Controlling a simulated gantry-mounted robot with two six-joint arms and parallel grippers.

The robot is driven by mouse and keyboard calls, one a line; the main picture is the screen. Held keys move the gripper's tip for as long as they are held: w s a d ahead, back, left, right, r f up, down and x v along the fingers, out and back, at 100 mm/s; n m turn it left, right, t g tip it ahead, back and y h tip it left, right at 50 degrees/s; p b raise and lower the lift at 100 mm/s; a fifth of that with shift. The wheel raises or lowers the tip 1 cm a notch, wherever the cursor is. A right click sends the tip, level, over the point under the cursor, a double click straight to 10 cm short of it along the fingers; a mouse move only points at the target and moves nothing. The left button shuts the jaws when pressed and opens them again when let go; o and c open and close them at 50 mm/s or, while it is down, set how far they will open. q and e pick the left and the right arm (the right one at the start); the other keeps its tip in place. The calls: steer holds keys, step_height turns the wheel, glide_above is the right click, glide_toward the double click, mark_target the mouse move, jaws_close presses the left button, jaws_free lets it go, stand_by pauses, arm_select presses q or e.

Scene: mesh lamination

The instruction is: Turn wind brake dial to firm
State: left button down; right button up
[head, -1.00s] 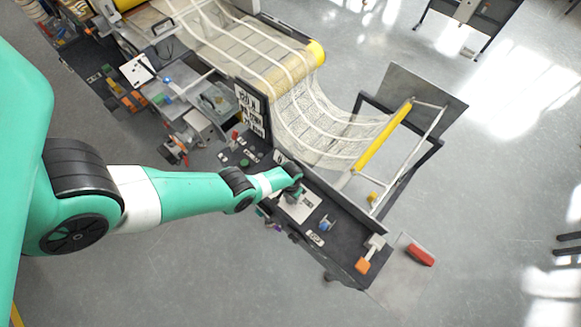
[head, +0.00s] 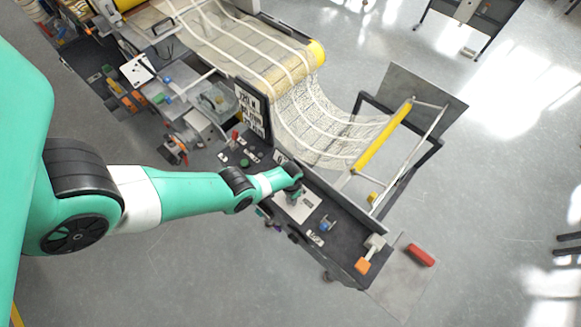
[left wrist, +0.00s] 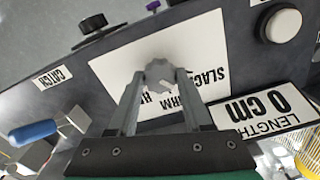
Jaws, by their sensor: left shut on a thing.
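The wind brake dial (left wrist: 158,68) is a small grey knob on a white plate (left wrist: 112,72), marked SLACK with a partly covered word ending in RM. In the left wrist view my left gripper (left wrist: 160,78) is shut on the dial, with one finger on each side. The fingers hide part of the lettering, and I cannot tell exactly where the dial points. In the head view the left gripper (head: 294,191) is over the plate (head: 303,209) on the dark console; the dial is hidden there. My right gripper is in neither view.
A blue-handled lever (left wrist: 34,131) stands near the CATCH label. A black knob (left wrist: 94,24), a white round button (left wrist: 283,25) and a LENGTH 0 cm display (left wrist: 268,108) surround the plate. Mesh (head: 318,125) hangs behind the console.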

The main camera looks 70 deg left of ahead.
arm_select(q)
steer(key=m, duration=0.3)
steer(key=shift+m, duration=2.2)
steer(key=shift+c, duration=1.6)
jaws_free()
steer(key=shift+r, duration=0.1)
